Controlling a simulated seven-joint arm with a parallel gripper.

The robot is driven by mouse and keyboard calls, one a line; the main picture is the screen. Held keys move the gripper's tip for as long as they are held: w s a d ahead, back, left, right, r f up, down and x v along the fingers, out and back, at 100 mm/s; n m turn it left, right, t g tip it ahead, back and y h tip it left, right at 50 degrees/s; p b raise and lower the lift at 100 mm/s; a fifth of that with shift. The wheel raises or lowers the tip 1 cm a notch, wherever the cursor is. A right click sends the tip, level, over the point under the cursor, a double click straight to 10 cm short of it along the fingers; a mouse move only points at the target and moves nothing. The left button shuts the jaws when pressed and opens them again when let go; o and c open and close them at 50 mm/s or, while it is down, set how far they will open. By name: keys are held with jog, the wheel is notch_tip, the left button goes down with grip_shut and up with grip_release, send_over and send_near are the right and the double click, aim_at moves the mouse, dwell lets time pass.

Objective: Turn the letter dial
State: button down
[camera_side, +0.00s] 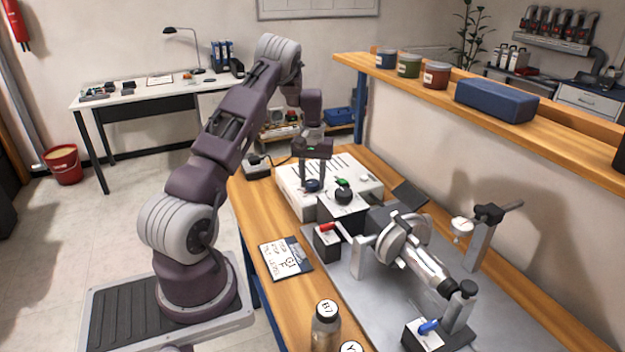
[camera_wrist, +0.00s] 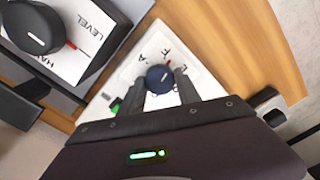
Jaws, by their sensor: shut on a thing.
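The letter dial is a dark blue round knob (camera_wrist: 160,78) on a white panel with letters, an A among them, printed around it. In the side view the letter dial (camera_side: 312,185) sits on the top front of a white box (camera_side: 292,198). My gripper (camera_wrist: 160,88) points down at the dial with its two dark fingers on either side of it, shut on it. In the side view my gripper (camera_side: 312,181) is over the white box's front part. The fingers hide part of the dial and some of the letters.
A black knob (camera_side: 343,196) on a box marked LEVEL stands close beside the dial; it fills the upper left of the wrist view (camera_wrist: 32,27). A red-lever box (camera_side: 327,238), a clamped metal cylinder (camera_side: 428,262) and bottles (camera_side: 325,328) stand nearer the camera.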

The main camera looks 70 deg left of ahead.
aim_at(312, 181)
jog(key=shift+n, duration=1.6)
jog(key=c, duration=0.9)
grip_release()
jog(key=shift+o, duration=0.2)
notch_tip(312, 181, up, 7)
jog(key=shift+r, duration=0.1)
notch_tip(312, 181, up, 7)
